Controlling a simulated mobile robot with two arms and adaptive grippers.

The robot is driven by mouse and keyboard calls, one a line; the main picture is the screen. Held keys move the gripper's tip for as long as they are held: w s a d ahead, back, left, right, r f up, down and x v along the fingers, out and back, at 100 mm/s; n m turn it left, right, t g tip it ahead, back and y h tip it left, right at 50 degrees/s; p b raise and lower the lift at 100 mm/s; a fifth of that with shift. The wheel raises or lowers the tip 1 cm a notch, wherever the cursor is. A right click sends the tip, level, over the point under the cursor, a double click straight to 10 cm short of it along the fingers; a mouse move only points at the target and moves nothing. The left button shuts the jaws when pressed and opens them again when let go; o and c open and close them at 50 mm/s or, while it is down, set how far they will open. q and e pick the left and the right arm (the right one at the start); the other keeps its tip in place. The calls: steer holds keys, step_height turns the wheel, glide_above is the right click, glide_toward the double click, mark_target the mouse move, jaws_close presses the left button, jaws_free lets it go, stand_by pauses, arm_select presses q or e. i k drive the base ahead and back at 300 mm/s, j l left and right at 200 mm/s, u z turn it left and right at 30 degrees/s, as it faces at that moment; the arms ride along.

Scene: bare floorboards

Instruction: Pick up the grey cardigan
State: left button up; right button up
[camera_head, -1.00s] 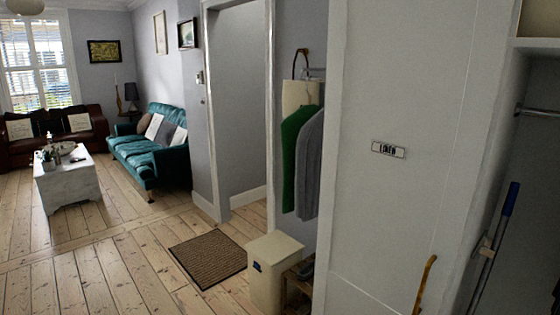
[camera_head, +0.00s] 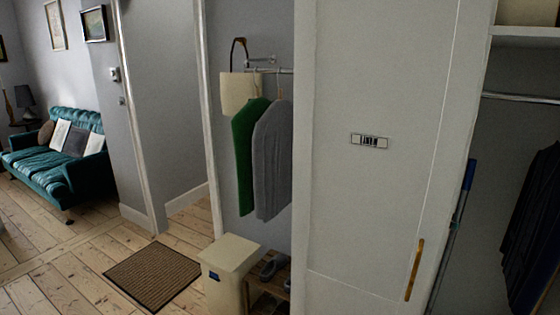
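The grey cardigan (camera_head: 272,160) hangs on a hanger from a wall rail, left of the white door panel. A green garment (camera_head: 246,155) hangs right beside it on the left and is partly overlapped by it. A cream bag (camera_head: 239,92) hangs at the left end of the same rail. Neither of my grippers shows in the view.
A cream bin (camera_head: 229,262) and a low wooden rack with shoes (camera_head: 270,272) stand on the floor below the garments. A brown mat (camera_head: 153,275) lies to their left. The white door (camera_head: 375,190) is at the right, beside an open closet. Bare floorboards are at the left.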

mark_target(272, 139)
steer(key=z, duration=0.3)
steer(key=i+j+z, duration=0.15)
steer(key=z, duration=0.15)
steer(key=i+j+z, duration=0.15)
steer(key=j+z, duration=0.2)
steer(key=i+j+z, duration=0.1)
steer(key=j+z, duration=0.2)
steer(key=j, duration=0.1)
